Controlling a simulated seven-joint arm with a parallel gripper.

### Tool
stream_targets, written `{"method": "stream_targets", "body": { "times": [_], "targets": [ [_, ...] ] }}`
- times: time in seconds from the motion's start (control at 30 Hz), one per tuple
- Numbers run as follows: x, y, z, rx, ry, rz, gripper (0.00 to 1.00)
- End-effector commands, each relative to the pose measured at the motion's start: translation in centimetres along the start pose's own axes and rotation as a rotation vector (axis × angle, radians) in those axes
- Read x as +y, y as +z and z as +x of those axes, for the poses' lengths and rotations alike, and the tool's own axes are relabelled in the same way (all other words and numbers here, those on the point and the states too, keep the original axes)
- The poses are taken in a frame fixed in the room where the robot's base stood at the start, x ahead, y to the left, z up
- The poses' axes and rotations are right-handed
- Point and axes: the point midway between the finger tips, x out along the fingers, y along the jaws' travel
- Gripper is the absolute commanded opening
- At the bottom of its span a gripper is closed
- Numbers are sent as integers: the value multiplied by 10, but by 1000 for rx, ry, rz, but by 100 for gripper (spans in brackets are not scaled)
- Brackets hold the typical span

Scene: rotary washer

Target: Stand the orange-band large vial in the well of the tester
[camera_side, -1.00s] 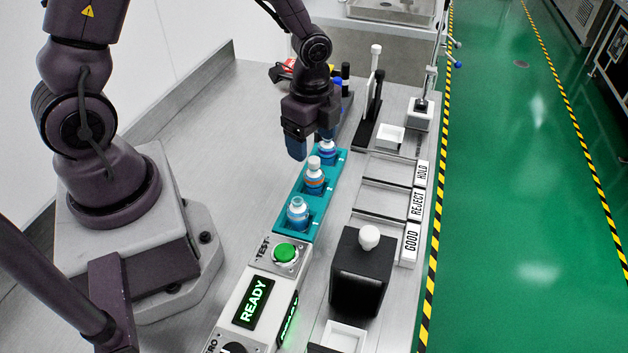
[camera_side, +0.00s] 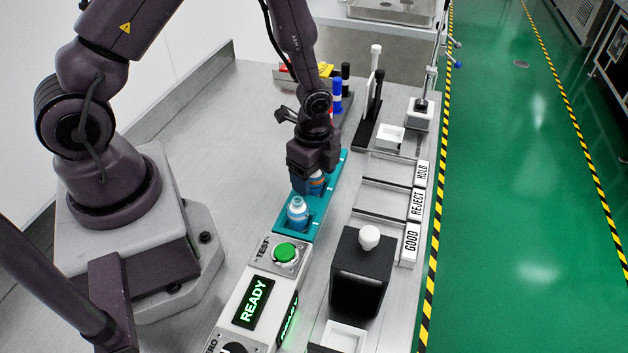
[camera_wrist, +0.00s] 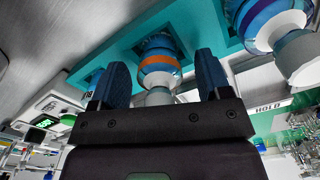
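The orange-band vial (camera_wrist: 158,64) stands in the teal rack (camera_wrist: 115,50), its white cap toward me in the wrist view. My gripper (camera_wrist: 161,72) is open, with one finger on each side of this vial and gaps showing between. In the side view my gripper (camera_side: 311,180) is low over the middle of the rack (camera_side: 310,229) and hides most of the orange-band vial (camera_side: 317,182). The tester (camera_side: 235,310) has a lit READY display and a green TEST button (camera_side: 285,251). I cannot make out its well.
A blue vial (camera_side: 297,213) stands in the rack's near slot, close to my gripper. Another vial (camera_wrist: 265,18) is on the right in the wrist view. A black block with a white knob (camera_side: 368,237) and trays labelled GOOD, REJECT and HOLD (camera_side: 423,173) lie right of the rack.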

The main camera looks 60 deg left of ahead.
Motion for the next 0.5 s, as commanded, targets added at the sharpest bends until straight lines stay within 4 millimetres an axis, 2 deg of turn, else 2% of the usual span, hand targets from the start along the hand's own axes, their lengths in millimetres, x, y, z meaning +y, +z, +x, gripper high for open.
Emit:
{"method": "stream_targets", "body": {
  "times": [0.03,0.2,0.23,0.3,0.5],
  "targets": [
    [0,0,0,0,0,0,60],
    [0,0,0,0,0,0,21],
    [0,0,0,0,0,0,17],
    [0,0,0,0,0,0,13],
    [0,0,-1,0,0,0,13]
  ]
}}
